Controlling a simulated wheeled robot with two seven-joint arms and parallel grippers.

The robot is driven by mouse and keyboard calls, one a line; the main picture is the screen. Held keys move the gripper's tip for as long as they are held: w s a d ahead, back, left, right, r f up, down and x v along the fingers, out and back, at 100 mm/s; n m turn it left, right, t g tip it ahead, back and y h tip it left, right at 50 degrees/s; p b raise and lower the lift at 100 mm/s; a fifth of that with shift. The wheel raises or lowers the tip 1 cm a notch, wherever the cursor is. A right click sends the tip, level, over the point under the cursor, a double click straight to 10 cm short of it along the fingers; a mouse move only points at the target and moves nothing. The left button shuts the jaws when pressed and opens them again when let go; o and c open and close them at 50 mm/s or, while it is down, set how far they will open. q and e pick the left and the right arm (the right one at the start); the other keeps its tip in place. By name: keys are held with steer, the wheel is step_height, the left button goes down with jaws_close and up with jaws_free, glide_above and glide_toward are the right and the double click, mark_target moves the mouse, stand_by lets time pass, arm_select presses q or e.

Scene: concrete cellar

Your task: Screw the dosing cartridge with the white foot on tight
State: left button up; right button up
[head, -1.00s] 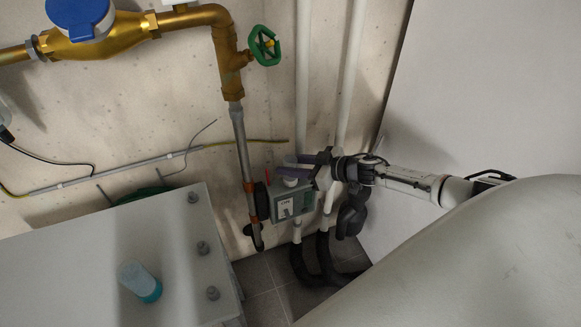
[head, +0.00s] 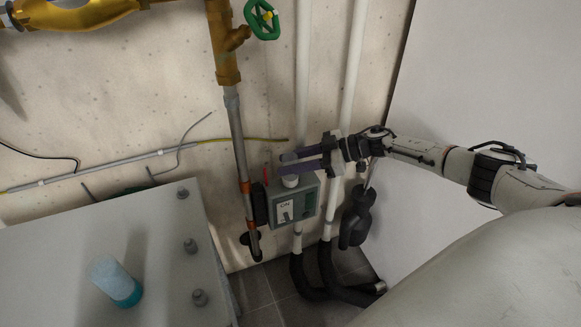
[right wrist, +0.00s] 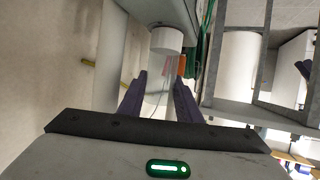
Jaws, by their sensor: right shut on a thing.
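The dosing cartridge's white foot (head: 290,181) sits upright at the top of the grey dosing box (head: 308,203) on the wall, and it also shows in the right wrist view (right wrist: 166,40). My right gripper (head: 290,162) has its purple fingers just above the foot, reaching in from the right. It is shut on the cartridge, whose body is mostly hidden and hard to make out between the fingers. I cannot tell how tightly the foot is seated. My left gripper is not in view. A second cartridge, pale blue with a teal foot (head: 125,293), stands on the grey cabinet.
The grey cabinet (head: 60,260) with several bolts fills the lower left. A grey pipe (head: 238,140) runs down left of the box, below a brass line with a green valve wheel (head: 262,18). White pipes (head: 349,70) run behind my gripper.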

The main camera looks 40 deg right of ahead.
steer(key=shift+s+f+n+g+b, duration=0.1)
steer(key=shift+f+n+g+b, duration=0.25)
steer(key=shift+f+b, duration=0.4)
steer(key=o, duration=1.2)
steer(key=shift+a+r, duration=0.1)
steer(key=shift+r, duration=0.45)
